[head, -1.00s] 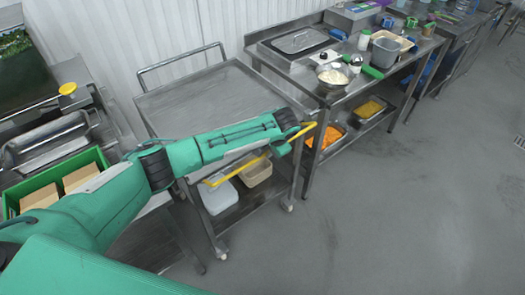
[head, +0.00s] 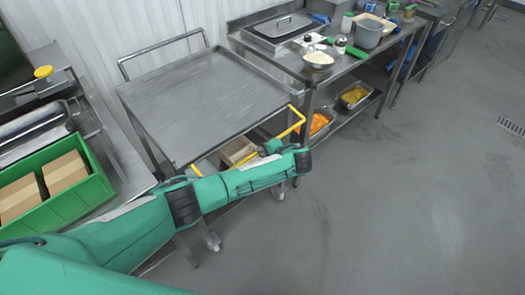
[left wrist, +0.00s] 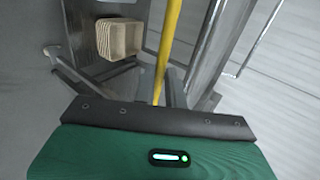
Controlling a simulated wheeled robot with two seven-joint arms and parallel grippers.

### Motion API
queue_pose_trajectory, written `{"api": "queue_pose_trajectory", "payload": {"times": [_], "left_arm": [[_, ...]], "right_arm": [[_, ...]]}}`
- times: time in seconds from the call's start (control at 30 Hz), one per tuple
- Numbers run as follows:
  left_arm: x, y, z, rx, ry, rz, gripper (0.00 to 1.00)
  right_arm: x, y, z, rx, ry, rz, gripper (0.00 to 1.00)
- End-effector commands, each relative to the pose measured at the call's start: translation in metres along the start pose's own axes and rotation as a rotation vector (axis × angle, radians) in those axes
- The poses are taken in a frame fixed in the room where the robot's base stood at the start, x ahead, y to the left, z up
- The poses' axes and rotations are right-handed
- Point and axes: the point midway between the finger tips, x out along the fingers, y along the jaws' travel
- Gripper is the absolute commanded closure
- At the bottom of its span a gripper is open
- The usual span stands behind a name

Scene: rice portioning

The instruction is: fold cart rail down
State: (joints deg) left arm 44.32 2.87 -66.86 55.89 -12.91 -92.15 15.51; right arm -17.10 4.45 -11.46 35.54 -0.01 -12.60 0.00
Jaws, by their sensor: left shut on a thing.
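The steel cart (head: 205,95) stands left of the steel counter. Its yellow rail (head: 292,131) runs along the front edge of the cart, with short end arms at the cart's corners. My left gripper (head: 268,149) reaches from the front and is shut on the rail. The forearm hides part of the rail and the cart's lower front. My right gripper is not in view.
A tan bin (head: 236,151) sits on the cart's lower shelf, and shows in the left wrist view (left wrist: 119,38). The counter (head: 300,75) holds a rice bowl (head: 318,60) and containers. A green crate (head: 88,205) with boxes is at left. The floor at right is clear.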

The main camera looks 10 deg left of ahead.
Motion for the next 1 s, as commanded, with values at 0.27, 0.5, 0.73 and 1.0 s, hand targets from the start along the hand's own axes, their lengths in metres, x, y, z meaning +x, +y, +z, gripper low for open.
{"api": "queue_pose_trajectory", "payload": {"times": [0.27,0.5,0.73,1.0], "left_arm": [[0.0024,0.0165,0.0004,0.006,0.005,0.019,1.0],[0.0034,0.0181,0.0003,0.008,0.006,0.019,1.0],[0.0037,0.0187,0.0002,0.009,0.007,0.019,0.82],[0.0048,0.0158,0.0008,0.007,0.003,0.015,0.66]], "right_arm": [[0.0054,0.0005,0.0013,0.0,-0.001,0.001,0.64],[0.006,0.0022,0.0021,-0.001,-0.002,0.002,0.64],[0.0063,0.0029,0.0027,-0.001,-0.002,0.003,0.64],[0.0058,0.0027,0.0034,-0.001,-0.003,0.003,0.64]]}}
